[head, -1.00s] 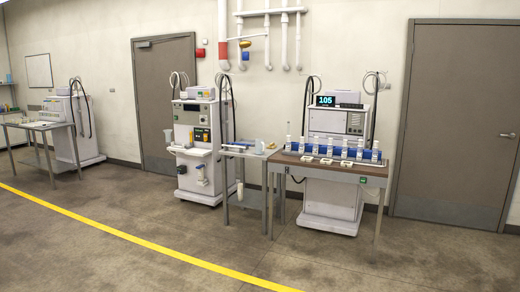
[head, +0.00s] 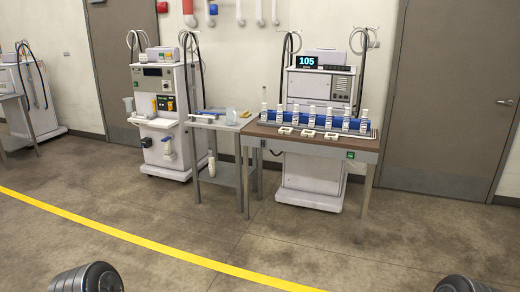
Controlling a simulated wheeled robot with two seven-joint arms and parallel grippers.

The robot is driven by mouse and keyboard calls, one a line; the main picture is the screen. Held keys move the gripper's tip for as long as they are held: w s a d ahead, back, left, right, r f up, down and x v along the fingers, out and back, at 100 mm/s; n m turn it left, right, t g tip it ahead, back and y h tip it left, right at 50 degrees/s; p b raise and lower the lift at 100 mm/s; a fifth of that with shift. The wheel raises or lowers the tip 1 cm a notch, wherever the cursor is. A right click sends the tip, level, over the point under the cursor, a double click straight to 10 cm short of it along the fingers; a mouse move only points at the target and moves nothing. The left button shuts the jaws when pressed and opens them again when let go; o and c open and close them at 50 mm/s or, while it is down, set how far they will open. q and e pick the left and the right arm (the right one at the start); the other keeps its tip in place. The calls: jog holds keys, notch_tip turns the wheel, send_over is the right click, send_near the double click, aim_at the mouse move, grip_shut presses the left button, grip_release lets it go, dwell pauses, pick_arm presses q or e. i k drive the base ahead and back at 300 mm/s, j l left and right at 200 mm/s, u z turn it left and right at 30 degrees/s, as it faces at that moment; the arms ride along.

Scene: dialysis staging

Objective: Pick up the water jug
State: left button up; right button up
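No water jug can be made out for certain at this distance. Only rounded dark parts of my two arms show at the bottom left and bottom right edges. Neither gripper is in view, and no fingers can be seen.
The wooden-topped table (head: 285,133) holds a blue rack (head: 315,121) with several white bottles. A machine with a display reading 105 (head: 320,82) stands behind it. A yellow floor line (head: 150,239) crosses the open floor between me and the tables.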

aim_at(231, 113)
jog(key=i, duration=2.7)
jog(key=i+j+z, duration=0.2)
jog(key=i, duration=0.25)
jog(key=i+z, duration=0.2)
jog(key=i, duration=0.25)
jog(key=i+j+z, duration=0.2)
jog(key=i+j, duration=0.1)
jog(key=i, duration=0.15)
